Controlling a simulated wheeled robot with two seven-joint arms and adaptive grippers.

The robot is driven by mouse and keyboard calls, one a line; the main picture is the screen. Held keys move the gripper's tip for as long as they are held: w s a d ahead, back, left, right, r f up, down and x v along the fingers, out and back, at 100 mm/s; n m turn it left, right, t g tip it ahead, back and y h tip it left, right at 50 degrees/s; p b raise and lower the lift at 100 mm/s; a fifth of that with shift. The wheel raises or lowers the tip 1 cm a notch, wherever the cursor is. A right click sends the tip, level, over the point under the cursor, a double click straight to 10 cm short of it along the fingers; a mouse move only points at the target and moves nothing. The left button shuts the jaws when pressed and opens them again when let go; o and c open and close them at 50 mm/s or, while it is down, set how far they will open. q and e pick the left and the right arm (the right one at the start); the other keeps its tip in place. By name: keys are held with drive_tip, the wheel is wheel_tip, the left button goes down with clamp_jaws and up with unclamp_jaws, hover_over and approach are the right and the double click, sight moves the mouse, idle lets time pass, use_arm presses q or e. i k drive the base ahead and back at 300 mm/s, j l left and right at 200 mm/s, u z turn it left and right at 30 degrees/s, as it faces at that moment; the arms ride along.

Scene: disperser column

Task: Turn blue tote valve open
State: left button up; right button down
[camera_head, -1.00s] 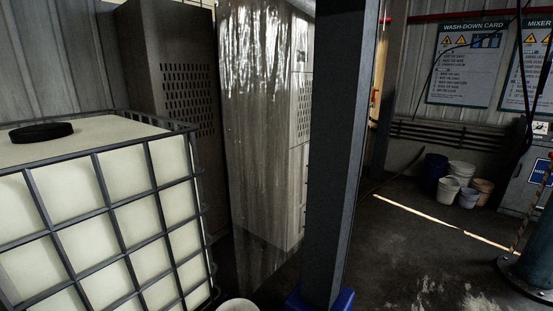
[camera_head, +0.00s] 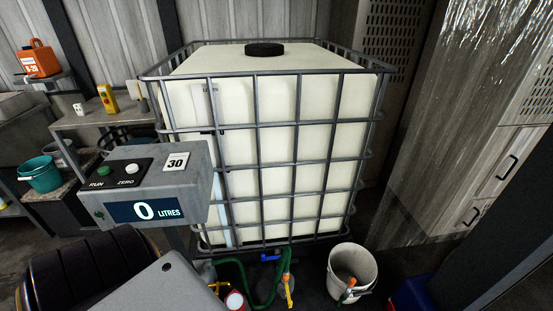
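The tote (camera_head: 290,140) is a cream tank in a grey wire cage with a black lid on top, in the middle of the head view. A small blue valve handle (camera_head: 271,257) shows at the foot of its front face, low in the view. The handle looks roughly level, but it is too small to tell its exact setting. A green hose (camera_head: 246,285) hangs just below it. Neither of my grippers is in view.
A meter box (camera_head: 160,190) reading 0 litres stands left of the tote. A white bucket (camera_head: 351,272) stands on the floor right of the valve. A yellow handle (camera_head: 289,290) is below the valve. A dark barrel (camera_head: 85,272) fills the lower left.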

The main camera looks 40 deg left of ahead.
sight(264, 258)
drive_tip(key=u, duration=1.4)
